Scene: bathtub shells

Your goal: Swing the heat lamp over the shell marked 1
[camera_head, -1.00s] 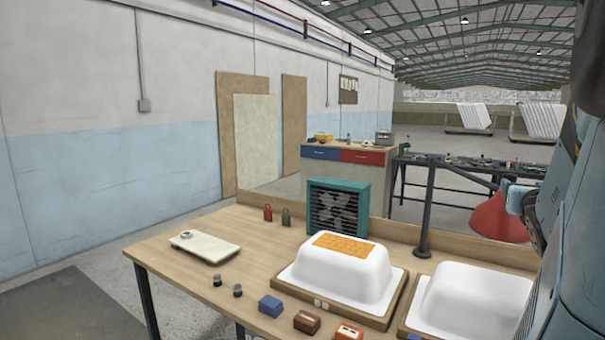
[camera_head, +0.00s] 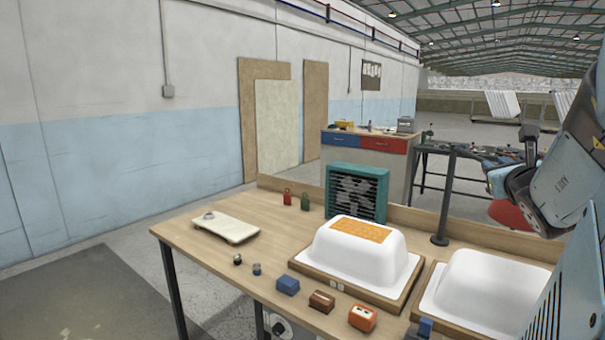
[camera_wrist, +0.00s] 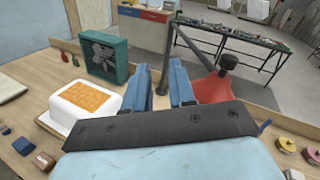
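The heat lamp's red shade (camera_head: 506,214) hangs from a boom on a dark post (camera_head: 445,195); my arm covers much of it in the head view. In the wrist view the red shade (camera_wrist: 213,88), with a black knob (camera_wrist: 229,62) above it, is right of my gripper. My gripper (camera_wrist: 162,75) is open, its blue fingers apart, with the post showing beyond the gap; contact is not visible. A white shell with an orange patch (camera_head: 385,255) sits left of the post. Its base bears two small pale marks. Another white shell (camera_head: 490,285) is at the right, its mark not visible.
A teal fan heater (camera_head: 357,193) stands behind the patched shell. A pale board (camera_head: 225,228), small blocks including an orange one (camera_head: 362,317), and red and green weights (camera_head: 288,198) are on the bench. Spools (camera_wrist: 287,145) lie at the right. A low ledge runs behind.

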